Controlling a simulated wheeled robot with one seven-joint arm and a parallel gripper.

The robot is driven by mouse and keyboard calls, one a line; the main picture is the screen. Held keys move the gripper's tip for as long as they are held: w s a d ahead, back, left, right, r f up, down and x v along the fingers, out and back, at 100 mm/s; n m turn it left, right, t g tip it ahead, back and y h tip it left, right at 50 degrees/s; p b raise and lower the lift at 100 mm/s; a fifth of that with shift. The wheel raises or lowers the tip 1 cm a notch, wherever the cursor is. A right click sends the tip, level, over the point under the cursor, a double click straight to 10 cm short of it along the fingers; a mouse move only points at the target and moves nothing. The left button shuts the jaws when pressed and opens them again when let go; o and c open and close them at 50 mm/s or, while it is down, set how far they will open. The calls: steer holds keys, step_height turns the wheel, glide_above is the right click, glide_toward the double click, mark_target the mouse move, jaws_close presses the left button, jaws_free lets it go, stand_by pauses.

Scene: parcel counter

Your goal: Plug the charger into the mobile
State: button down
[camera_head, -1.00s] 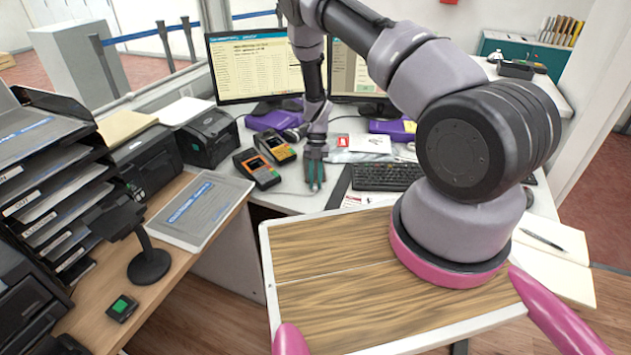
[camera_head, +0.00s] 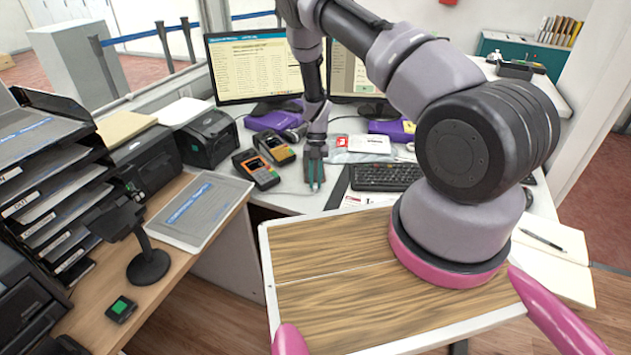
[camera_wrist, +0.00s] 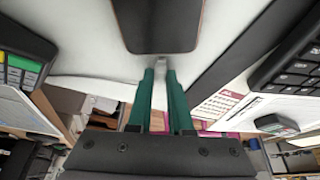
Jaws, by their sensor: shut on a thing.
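My gripper (camera_head: 315,184) points down at the white desk, with green fingers. In the wrist view my gripper (camera_wrist: 161,72) is shut on the charger's small grey plug (camera_wrist: 161,61). The dark mobile (camera_wrist: 158,24) lies flat on the desk just beyond the fingertips, its near short edge facing the plug. The plug's tip meets or nearly meets the middle of that edge; I cannot tell if it is inside the port. In the head view the mobile is hidden behind my gripper.
Two card terminals (camera_head: 262,160) stand left of my gripper. A black keyboard (camera_head: 386,177) lies to the right, with papers (camera_head: 369,144) behind it. Monitors (camera_head: 250,66) stand at the back. A wood-topped tray (camera_head: 330,250) is in front.

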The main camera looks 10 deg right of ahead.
steer(key=shift+w+d, duration=0.1)
steer(key=shift+w, duration=0.3)
steer(key=c, duration=0.8)
jaws_free()
steer(key=shift+o, duration=0.2)
steer(key=v, duration=1)
steer(key=shift+w+r, duration=0.2)
steer(key=shift+r, duration=0.15)
steer(key=shift+d, duration=0.1)
